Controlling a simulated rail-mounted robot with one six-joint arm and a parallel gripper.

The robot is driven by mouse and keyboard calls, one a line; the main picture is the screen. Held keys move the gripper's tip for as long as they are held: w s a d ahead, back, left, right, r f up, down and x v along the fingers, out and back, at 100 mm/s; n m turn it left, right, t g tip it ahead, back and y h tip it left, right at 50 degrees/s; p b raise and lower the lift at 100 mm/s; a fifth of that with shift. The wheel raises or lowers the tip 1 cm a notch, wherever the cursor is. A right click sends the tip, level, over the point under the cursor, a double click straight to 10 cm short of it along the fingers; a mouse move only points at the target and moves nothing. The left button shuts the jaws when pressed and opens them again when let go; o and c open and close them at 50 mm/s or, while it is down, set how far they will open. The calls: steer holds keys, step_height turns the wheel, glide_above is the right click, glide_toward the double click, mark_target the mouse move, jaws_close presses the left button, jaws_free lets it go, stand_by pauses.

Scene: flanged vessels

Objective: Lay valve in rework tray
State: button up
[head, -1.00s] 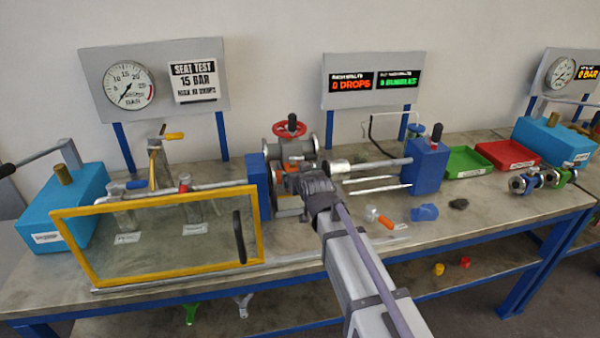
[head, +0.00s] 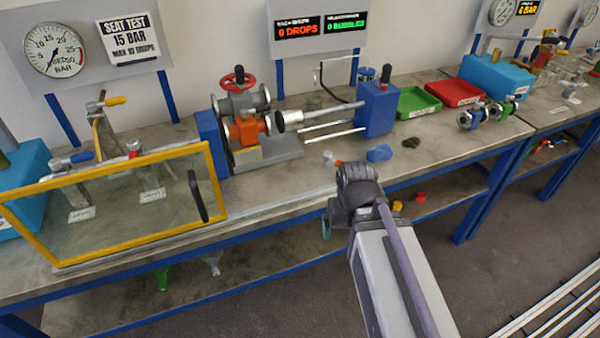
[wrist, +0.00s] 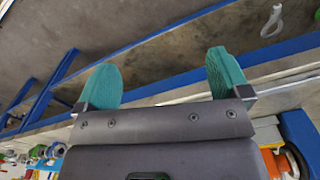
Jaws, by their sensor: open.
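My gripper (head: 328,226) is open and empty in front of the bench edge. Its two teal fingers stand wide apart in the wrist view (wrist: 165,82), with nothing between them. An orange-bodied valve (head: 245,131) sits in the test fixture, below a grey flanged piece with a red handwheel (head: 238,80); part of an orange body shows at the wrist view's lower right (wrist: 276,160). A green tray (head: 416,103) and a red tray (head: 461,93) stand at the back right; their labels are too small to read.
A yellow-framed clear guard (head: 110,212) stands at the left front. A blue clamp block (head: 376,108) with rods stands right of the fixture. A blue cloth (head: 379,153) and a dark lump (head: 411,142) lie near the front edge. The bench's front right is mostly clear.

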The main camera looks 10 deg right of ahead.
mark_target(246, 123)
steer(key=shift+a, duration=0.1)
